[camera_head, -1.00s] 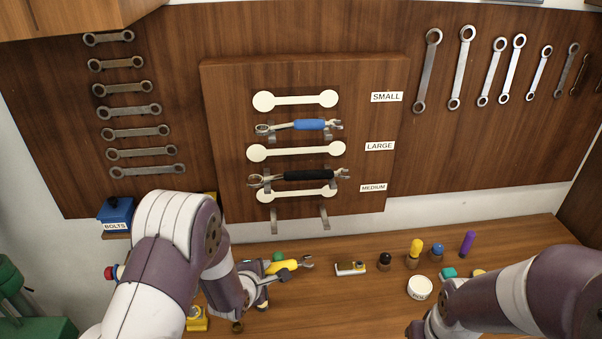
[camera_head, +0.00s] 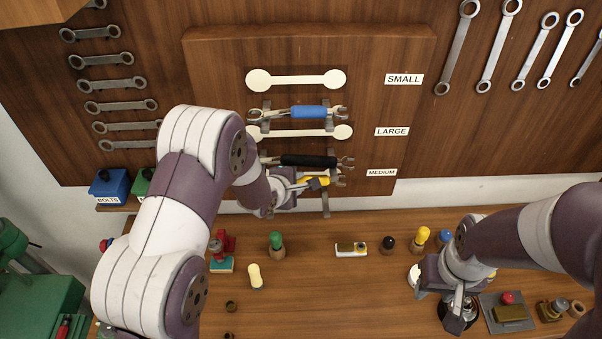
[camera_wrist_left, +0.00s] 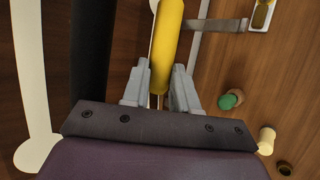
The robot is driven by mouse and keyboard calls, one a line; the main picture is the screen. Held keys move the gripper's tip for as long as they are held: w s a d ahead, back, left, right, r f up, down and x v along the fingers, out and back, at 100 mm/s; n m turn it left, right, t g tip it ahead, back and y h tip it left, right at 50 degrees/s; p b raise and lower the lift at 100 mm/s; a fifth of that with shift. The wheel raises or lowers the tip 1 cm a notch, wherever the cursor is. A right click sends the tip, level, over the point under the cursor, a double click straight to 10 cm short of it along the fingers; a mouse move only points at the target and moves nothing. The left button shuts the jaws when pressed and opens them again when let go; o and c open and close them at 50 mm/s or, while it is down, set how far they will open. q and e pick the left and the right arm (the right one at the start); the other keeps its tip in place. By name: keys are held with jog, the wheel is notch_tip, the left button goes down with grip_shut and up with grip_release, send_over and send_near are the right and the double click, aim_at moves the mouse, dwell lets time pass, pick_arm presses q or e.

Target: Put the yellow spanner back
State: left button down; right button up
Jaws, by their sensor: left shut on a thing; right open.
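The yellow spanner (camera_head: 315,182) is in the shut fingers of my left gripper (camera_head: 300,184), at the lowest row of the tool board (camera_head: 400,60). In the left wrist view its yellow handle (camera_wrist_left: 167,45) runs up from between the fingertips (camera_wrist_left: 160,90). A metal hook (camera_head: 326,205) of the lowest row shows just below it, and a hook (camera_wrist_left: 222,25) is close beside the handle in the wrist view. I cannot tell whether they touch. The left-hand hook is hidden by my arm. My right gripper (camera_head: 458,308) is open above the bench at the right.
The black-handled spanner (camera_head: 308,161) hangs close above the yellow one, and the blue-handled spanner (camera_head: 308,112) hangs higher. Labels SMALL, LARGE and MEDIUM (camera_head: 381,172) are on the right. Pegs, including a green-topped one (camera_head: 276,241), stand on the bench (camera_head: 320,290) below.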

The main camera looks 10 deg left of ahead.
pick_arm(q)
notch_tip(320, 180, down, 7)
jog(key=s+b, duration=0.1)
jog(key=b, duration=0.4)
jog(key=shift+r, duration=0.15)
pick_arm(e)
jog(key=f, duration=0.2)
jog(key=s+f, duration=0.1)
jog(key=f, duration=0.2)
pick_arm(q)
jog(key=shift+s, duration=0.2)
pick_arm(e)
jog(key=shift+s, duration=0.25)
pick_arm(q)
jog(key=shift+b, duration=0.3)
pick_arm(e)
jog(key=shift+f, duration=0.15)
